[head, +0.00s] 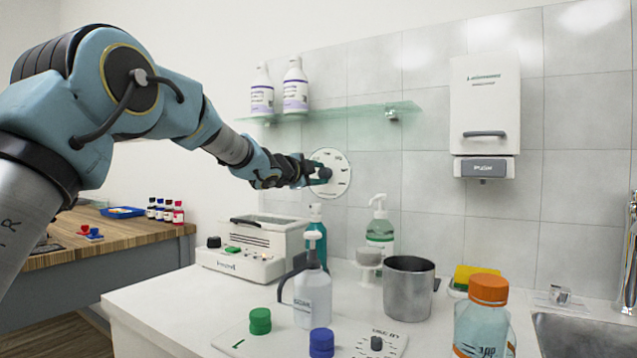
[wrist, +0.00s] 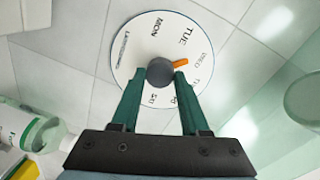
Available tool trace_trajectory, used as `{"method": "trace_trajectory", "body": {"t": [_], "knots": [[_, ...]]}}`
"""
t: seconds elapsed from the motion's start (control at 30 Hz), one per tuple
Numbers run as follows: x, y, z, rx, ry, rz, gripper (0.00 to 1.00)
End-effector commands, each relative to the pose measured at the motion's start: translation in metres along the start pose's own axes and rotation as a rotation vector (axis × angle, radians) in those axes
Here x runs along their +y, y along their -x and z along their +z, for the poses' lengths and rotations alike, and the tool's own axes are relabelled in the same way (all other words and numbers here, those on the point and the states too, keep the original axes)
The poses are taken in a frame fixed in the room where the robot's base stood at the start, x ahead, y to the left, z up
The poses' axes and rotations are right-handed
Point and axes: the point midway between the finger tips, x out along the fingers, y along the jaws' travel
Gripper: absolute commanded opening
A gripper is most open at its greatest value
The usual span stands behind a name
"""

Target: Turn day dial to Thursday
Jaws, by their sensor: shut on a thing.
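The day dial (head: 341,163) is a round white disc on the tiled wall. My gripper (head: 316,173) reaches it from the left and hides part of it. In the wrist view the dial face (wrist: 140,62) carries day labels; MON and TUE read clearly, others are small or tilted. Its grey knob (wrist: 159,71) sits at the centre with an orange pointer (wrist: 180,63). The pointer aims right and slightly up in that view, close to a label that looks like WED. The green fingers of my gripper (wrist: 159,78) are shut on the knob, one on each side.
A glass shelf (head: 350,111) with two bottles is above the dial. A white dispenser (head: 485,105) hangs to the right. Below, the counter holds a white machine (head: 245,255), pump bottles, a metal pot (head: 408,287) and an orange-capped bottle (head: 483,325).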

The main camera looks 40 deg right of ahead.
Motion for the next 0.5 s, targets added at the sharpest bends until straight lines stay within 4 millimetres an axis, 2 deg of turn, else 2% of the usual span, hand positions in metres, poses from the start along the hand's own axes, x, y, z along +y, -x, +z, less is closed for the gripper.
{"method": "trace_trajectory", "body": {"t": [0.5], "knots": [[0.0038,-0.0006,-0.0012,-0.036,-0.484,-0.003,0.0]]}}
